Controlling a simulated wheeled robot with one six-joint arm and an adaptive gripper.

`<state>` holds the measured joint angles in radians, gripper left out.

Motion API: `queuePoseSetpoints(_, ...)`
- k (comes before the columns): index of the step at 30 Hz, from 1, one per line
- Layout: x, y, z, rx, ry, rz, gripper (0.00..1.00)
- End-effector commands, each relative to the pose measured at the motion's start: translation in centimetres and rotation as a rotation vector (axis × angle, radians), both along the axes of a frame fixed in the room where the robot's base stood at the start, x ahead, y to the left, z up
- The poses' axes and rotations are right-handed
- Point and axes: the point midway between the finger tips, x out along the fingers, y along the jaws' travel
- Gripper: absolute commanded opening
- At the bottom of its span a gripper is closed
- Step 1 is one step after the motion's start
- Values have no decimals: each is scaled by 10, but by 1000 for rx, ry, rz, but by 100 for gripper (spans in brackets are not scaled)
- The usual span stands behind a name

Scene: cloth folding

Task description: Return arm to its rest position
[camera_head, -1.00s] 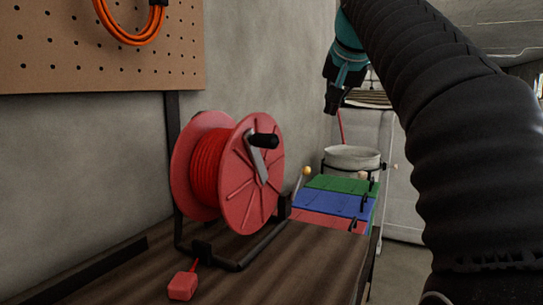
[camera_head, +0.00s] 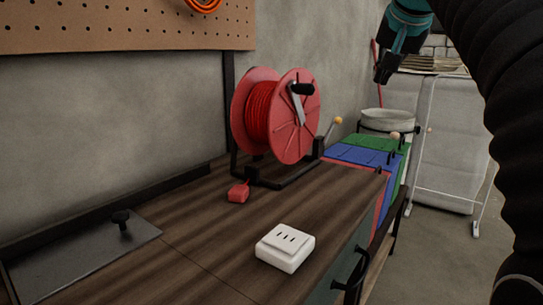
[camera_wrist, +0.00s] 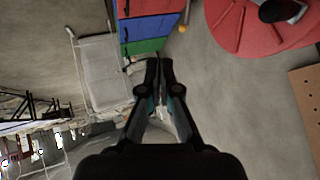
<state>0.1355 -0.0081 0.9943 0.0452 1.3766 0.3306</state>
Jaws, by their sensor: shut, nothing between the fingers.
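My gripper (camera_head: 384,77) hangs at the upper right in the head view, raised above the far end of the bench and apart from everything. In the wrist view my gripper (camera_wrist: 158,66) has its two dark fingers together, with nothing between them. My black-sleeved arm fills the right side of the head view. No cloth can be made out in either view.
A red cable reel (camera_head: 292,118) stands on the wooden bench (camera_head: 200,232). A white socket box (camera_head: 286,247) lies nearer. Green, blue and red drawers (camera_head: 362,156) and a pale bucket (camera_head: 387,122) are beyond. A white folding rack (camera_head: 445,145) stands on the floor at right.

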Motion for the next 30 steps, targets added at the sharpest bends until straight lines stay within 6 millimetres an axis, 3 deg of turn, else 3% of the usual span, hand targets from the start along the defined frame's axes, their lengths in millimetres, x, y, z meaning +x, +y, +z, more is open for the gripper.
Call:
queuePoseSetpoints(8, -20, 9, -27, -23, 31, 36, 0)
queuePoseSetpoints(14, -45, 19, -65, -50, 69, 79, 0)
queuePoseSetpoints(23, -111, 37, -169, -112, 152, 182, 0)
queuePoseSetpoints(30, -173, 48, -269, -162, 217, 272, 0)
